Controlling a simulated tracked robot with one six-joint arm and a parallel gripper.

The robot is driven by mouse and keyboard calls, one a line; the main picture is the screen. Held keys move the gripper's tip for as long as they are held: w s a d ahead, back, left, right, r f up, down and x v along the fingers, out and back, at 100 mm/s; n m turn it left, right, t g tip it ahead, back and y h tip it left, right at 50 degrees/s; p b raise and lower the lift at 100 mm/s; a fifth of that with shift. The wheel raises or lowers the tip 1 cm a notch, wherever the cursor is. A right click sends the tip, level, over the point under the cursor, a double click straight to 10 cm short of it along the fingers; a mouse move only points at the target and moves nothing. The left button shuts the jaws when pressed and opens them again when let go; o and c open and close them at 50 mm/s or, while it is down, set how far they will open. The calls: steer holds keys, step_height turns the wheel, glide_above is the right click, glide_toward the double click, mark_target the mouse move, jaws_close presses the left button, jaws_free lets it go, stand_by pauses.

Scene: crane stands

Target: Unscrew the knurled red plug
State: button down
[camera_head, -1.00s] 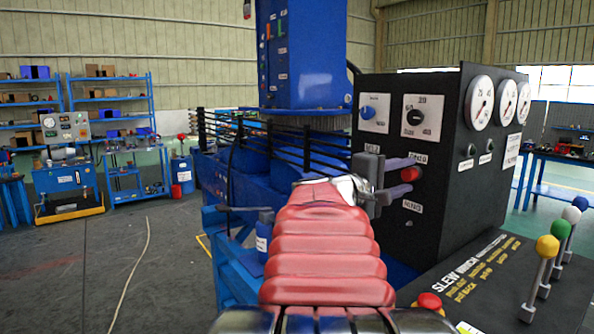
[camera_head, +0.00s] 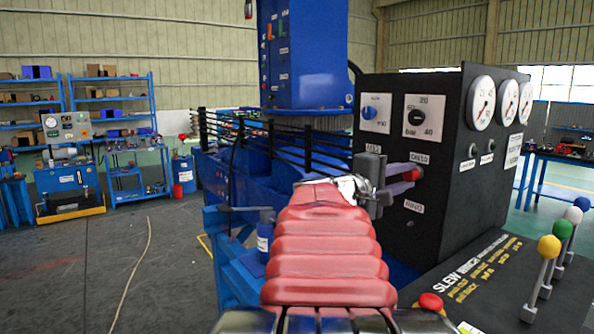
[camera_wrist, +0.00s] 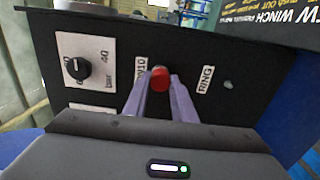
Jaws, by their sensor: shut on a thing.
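In the wrist view the round red plug (camera_wrist: 159,78) shows between the tips of my two purple-grey fingers. My gripper (camera_head: 405,177) reaches in from the left and is shut on the plug, one finger on each side. The fingers hide part of the plug. I cannot tell from the frames whether its thread has turned.
A black knob marked "bar" (camera_head: 415,117) and a blue knob (camera_head: 369,112) sit above the plug. Gauges (camera_head: 480,103) line the panel's right side. Colour-topped levers (camera_head: 548,247) and a red button (camera_head: 430,301) stand at the lower right. Open floor lies left.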

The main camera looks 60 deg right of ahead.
stand_by(0.4)
steer(key=n, duration=0.3)
steer(key=shift+n, duration=0.4)
steer(key=shift+a+n, duration=0.1)
steer(key=shift+n, duration=0.6)
steer(key=shift+n, duration=2.5)
